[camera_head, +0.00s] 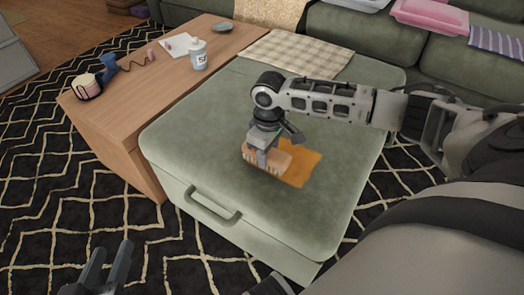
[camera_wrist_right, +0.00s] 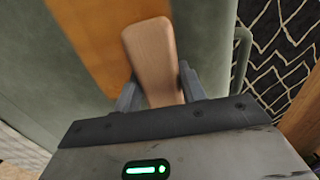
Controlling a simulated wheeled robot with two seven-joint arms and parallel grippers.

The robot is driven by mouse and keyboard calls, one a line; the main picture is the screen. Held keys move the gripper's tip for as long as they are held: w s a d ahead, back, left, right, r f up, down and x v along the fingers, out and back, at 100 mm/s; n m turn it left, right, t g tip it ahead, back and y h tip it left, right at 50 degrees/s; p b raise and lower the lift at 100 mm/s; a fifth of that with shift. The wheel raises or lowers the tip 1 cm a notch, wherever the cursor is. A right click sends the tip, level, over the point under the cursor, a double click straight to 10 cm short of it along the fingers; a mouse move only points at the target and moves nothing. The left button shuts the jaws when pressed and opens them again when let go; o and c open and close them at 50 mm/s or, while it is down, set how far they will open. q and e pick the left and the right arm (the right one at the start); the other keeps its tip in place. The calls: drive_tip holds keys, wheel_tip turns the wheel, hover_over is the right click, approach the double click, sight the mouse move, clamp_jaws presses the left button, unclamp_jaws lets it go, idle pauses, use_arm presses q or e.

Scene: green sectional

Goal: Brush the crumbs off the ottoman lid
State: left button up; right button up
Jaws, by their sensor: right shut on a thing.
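The green ottoman lid (camera_head: 200,135) fills the middle of the head view. A flat orange-brown patch (camera_head: 303,168) lies on it; I cannot make out single crumbs. My right gripper (camera_head: 264,152) is shut on a wooden brush (camera_head: 285,158), with pale bristles pointing down at the lid beside the patch. I cannot tell whether the bristles touch the lid. In the right wrist view the brush's wooden back (camera_wrist_right: 152,60) stands between the two fingers, and the patch (camera_wrist_right: 90,40) shows beside it. My left gripper (camera_head: 108,268) is at the lower left, fingers apart and empty, off the ottoman.
A wooden table (camera_head: 135,100) adjoins the ottoman on the left, holding a white-and-blue container (camera_head: 198,56), paper, a dish and small items. A checked cloth (camera_head: 295,52) lies at the lid's far edge. The green sofa (camera_head: 370,40) stands behind. A handle (camera_head: 212,207) juts from the ottoman's front.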

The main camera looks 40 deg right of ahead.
drive_tip(key=shift+w+d, duration=0.35)
drive_tip(key=shift+d, duration=0.55)
drive_tip(key=shift+w+d+p, duration=0.3)
drive_tip(key=shift+d+p, duration=0.1)
drive_tip(key=shift+d, duration=0.35)
drive_tip(key=shift+w+d, duration=0.25)
drive_tip(key=shift+d, duration=0.35)
drive_tip(key=shift+w+d, duration=0.2)
drive_tip(key=shift+d, duration=0.35)
drive_tip(key=shift+w+d+f, duration=0.1)
drive_tip(key=shift+w+d, duration=0.05)
drive_tip(key=shift+d, duration=0.3)
drive_tip(key=shift+w+d+f, duration=0.1)
drive_tip(key=shift+w+d, duration=0.05)
drive_tip(key=shift+d, duration=0.3)
drive_tip(key=shift+w+d+b, duration=0.15)
drive_tip(key=shift+w+d, duration=0.1)
drive_tip(key=shift+d, duration=0.5)
drive_tip(key=shift+w+d+b, duration=0.1)
drive_tip(key=shift+w+d, duration=0.2)
drive_tip(key=shift+d, duration=0.4)
drive_tip(key=shift+w+d+b, duration=0.15)
drive_tip(key=shift+w+d, duration=0.1)
drive_tip(key=shift+d, duration=0.5)
